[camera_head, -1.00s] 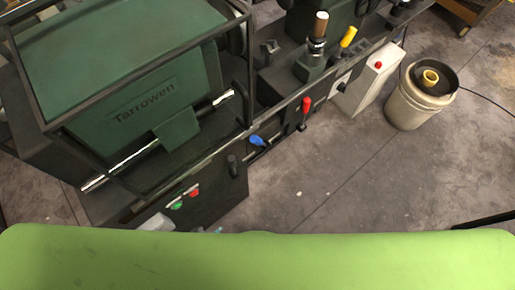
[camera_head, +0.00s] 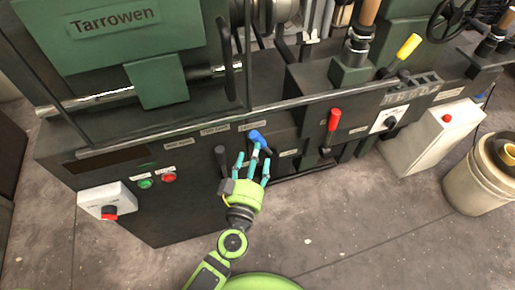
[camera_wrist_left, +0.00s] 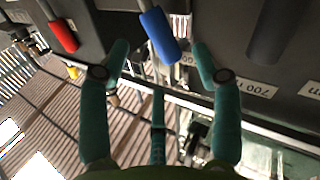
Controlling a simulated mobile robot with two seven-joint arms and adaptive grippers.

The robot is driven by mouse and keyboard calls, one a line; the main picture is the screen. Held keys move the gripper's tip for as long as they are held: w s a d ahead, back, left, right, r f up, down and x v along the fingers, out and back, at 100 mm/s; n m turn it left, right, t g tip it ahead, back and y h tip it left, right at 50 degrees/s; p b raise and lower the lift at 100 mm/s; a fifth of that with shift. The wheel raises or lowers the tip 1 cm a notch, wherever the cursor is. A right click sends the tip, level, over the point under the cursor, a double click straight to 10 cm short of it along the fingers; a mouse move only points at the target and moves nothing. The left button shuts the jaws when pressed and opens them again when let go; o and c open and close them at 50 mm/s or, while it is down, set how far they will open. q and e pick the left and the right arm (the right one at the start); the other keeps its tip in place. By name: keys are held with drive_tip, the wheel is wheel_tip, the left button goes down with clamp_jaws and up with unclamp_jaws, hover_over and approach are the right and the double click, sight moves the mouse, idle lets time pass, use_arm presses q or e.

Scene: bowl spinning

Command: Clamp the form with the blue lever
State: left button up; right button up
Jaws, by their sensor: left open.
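The blue lever (camera_head: 258,138) sticks out from the front panel of the dark green machine, below its long rail. It also shows in the left wrist view (camera_wrist_left: 160,34). My left gripper (camera_head: 255,165) is green with teal fingers, open and empty just below and in front of the lever. In the left wrist view the fingers (camera_wrist_left: 158,62) are spread, with the lever's blue grip beyond and between them; I cannot tell whether any finger touches it. I cannot make out the form clearly in either view. My right gripper is not in view.
A black lever (camera_head: 221,158) stands close to the left of my gripper. A red lever (camera_head: 333,121) and a yellow lever (camera_head: 408,46) are to the right. A green button (camera_head: 146,183), a red button (camera_head: 169,177) and a switch box (camera_head: 107,203) are left. The floor in front is clear.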

sight(263, 146)
use_arm(q)
drive_tip(key=w, duration=0.2)
drive_tip(key=w+d, duration=0.1)
drive_tip(key=w, duration=0.1)
drive_tip(key=shift+w, duration=0.25)
drive_tip(key=shift+c, duration=1.2)
clamp_jaws()
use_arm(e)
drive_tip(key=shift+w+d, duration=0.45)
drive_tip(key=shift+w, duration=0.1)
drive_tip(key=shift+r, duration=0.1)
